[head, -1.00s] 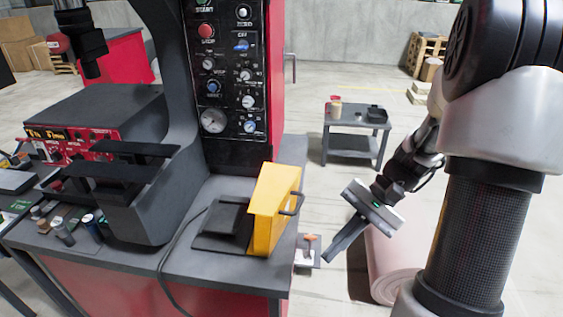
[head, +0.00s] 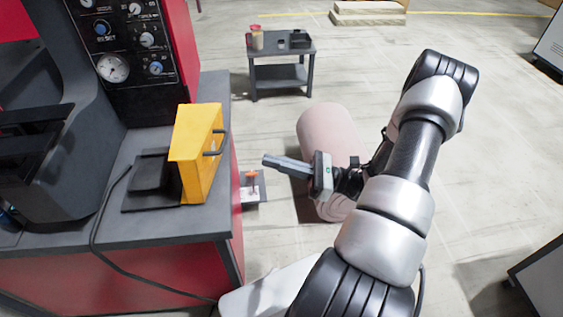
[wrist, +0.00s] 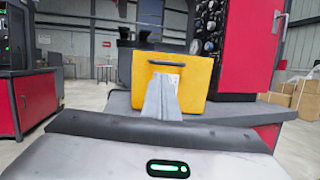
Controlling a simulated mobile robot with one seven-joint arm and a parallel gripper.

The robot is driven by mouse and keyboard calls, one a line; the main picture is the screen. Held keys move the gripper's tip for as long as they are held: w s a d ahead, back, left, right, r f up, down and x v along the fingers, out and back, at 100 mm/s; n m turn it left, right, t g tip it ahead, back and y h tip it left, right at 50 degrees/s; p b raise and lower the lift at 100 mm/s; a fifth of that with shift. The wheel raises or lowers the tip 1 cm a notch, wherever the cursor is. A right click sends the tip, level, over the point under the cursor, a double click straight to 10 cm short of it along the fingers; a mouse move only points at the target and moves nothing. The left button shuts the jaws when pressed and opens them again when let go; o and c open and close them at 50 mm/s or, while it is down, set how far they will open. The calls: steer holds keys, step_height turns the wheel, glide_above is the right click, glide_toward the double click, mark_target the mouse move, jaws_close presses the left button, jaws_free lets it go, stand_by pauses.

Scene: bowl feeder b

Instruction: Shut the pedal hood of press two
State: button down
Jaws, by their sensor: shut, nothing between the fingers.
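The yellow pedal hood (head: 197,155) stands raised on the grey bench top of the press (head: 110,70), with a black handle (head: 216,143) on its right face. The black pedal base (head: 152,180) lies uncovered to its left. My gripper (head: 266,160) is shut and empty, to the right of the hood and apart from it, pointing left toward it. In the wrist view the hood (wrist: 197,75) is straight ahead beyond my shut fingers (wrist: 160,85), with its handle (wrist: 166,65) near the top.
A black cable (head: 97,225) runs from the pedal over the bench edge. A small cart (head: 282,60) stands farther back. A small stand with an orange-handled item (head: 252,188) is beside the bench.

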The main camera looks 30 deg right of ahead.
steer(key=x, duration=0.9)
steer(key=shift+a, duration=0.25)
steer(key=shift+w+r, duration=0.1)
